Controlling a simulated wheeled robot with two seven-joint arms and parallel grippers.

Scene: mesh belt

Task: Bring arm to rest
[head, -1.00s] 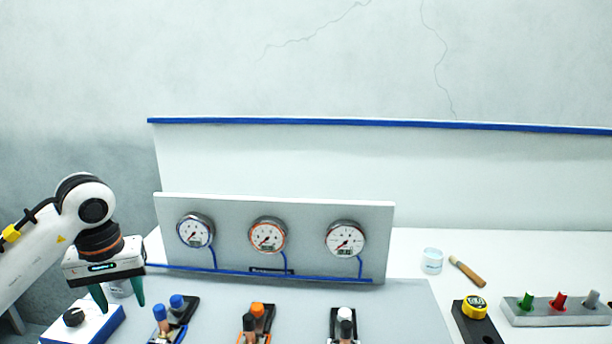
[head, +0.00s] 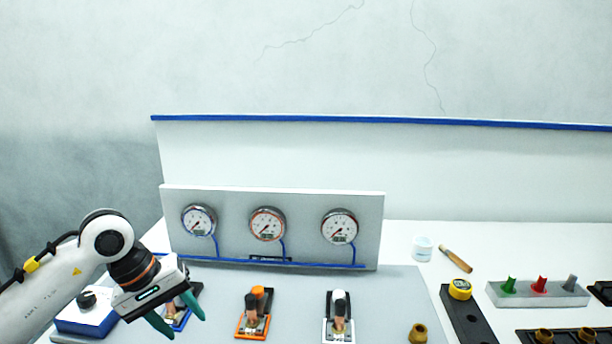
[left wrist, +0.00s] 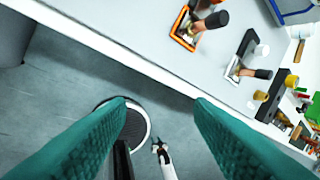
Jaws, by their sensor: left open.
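My left arm comes in from the left in the head view, and its gripper (head: 180,317) has two teal fingers. The fingers are apart with nothing between them, in front of the blue-framed valve (head: 178,318), which they partly cover. In the left wrist view the fingers (left wrist: 160,115) spread wide over the floor, with the table edge beyond. The orange-framed valve (head: 254,314) and the white-framed valve (head: 339,318) stand to the right, clear of the gripper. My right gripper is not in the head view.
A panel with three gauges (head: 268,224) stands behind the valves. A blue-and-white box with a black knob (head: 88,312) is close to my left arm.

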